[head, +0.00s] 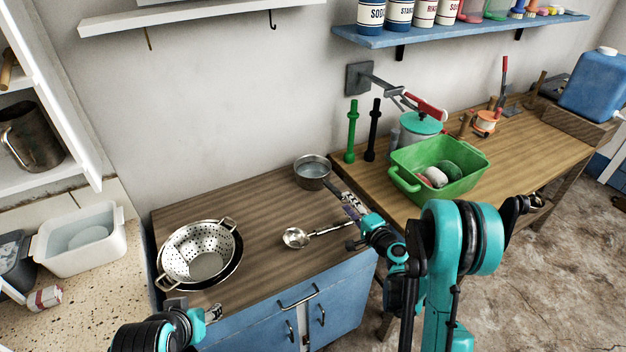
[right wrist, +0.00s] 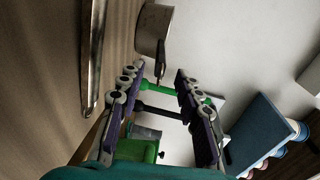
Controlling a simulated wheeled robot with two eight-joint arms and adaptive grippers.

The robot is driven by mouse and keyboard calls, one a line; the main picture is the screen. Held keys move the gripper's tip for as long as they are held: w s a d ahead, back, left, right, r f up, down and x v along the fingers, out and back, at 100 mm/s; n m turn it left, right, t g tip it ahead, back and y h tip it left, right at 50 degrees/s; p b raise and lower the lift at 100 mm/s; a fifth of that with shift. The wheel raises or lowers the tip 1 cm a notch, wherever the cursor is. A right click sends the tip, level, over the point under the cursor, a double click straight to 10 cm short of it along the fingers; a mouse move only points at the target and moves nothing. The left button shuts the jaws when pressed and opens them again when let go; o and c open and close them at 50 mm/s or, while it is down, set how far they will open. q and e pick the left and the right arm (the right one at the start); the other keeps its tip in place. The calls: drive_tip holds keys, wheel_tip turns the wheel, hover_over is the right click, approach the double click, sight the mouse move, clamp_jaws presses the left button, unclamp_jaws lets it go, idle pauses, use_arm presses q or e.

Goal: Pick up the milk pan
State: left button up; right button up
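The milk pan (head: 312,170) is a small metal pot standing upright near the back right corner of the wooden-topped blue cabinet. Its handle points toward my right gripper (head: 350,203). In the right wrist view the pan (right wrist: 154,25) is at the top, with its handle (right wrist: 160,60) reaching toward the gap between the fingertips. My right gripper (right wrist: 158,76) is open there, with nothing clearly held; I cannot tell whether a finger touches the handle. My left gripper (head: 213,313) is at the cabinet's front left, too small to judge its opening.
A metal ladle (head: 296,238) lies in front of the pan. A colander (head: 203,252) sits on a dark pan at left. A green basin (head: 440,168) and green and black upright posts stand right, on the neighbouring table. The cabinet top between colander and milk pan is clear.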

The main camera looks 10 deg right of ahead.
sight(339, 192)
drive_tip(key=b+x, duration=0.2)
drive_tip(key=x, duration=0.4)
drive_tip(key=shift+f, duration=0.2)
drive_tip(key=shift+w+a, duration=0.1)
drive_tip(key=shift+w, duration=0.4)
drive_tip(key=shift+r, duration=0.1)
clamp_jaws()
